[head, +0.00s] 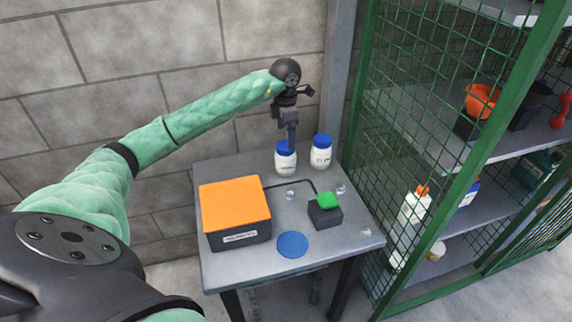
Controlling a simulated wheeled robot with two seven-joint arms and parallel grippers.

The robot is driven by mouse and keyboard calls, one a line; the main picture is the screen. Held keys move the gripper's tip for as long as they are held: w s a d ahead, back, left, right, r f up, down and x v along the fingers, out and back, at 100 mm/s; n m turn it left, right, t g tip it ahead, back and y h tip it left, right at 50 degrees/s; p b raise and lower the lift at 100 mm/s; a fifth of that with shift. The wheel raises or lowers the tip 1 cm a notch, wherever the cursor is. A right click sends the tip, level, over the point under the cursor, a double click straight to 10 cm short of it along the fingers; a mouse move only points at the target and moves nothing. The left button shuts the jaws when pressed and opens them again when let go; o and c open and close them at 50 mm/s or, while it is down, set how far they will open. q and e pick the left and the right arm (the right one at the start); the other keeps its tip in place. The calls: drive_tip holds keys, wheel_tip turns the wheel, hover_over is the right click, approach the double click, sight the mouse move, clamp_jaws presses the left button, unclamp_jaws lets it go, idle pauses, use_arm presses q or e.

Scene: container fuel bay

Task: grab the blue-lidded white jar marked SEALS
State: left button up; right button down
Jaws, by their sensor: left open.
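Two white jars with blue lids stand upright at the back of a grey table. The left jar (285,163) has dark lettering too small to read surely. The right jar (321,156) has lettering that looks like CLIPS, so the left one may be the SEALS jar. My left gripper (291,143) points down, open, at the lid of the left jar. Its fingers overlap the lid in the picture; I cannot tell whether they touch it or straddle it. My right gripper is out of view.
On the table (345,260) are an orange-topped box (235,205), a small dark box with a green top (324,209), a blue disc (292,245) and several small clear pieces. A green mesh cage (420,90) with shelves stands close on the right. A block wall is behind.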

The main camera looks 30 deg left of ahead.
sight(285, 145)
use_arm(q)
drive_tip(key=shift+f, duration=0.5)
drive_tip(key=shift+f+p, duration=0.3)
drive_tip(key=shift+f, duration=0.5)
drive_tip(key=shift+f+p, duration=0.3)
drive_tip(key=shift+f, duration=0.25)
wheel_tip(285, 145, down, 3)
drive_tip(key=shift+s+f+p, duration=0.1)
drive_tip(key=shift+p, duration=0.55)
drive_tip(key=shift+f, duration=0.65)
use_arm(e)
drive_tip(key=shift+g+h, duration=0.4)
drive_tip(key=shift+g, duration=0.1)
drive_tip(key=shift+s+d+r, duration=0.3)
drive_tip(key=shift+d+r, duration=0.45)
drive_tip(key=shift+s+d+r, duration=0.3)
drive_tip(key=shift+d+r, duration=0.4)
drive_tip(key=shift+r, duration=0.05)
use_arm(q)
drive_tip(key=c, duration=1.2)
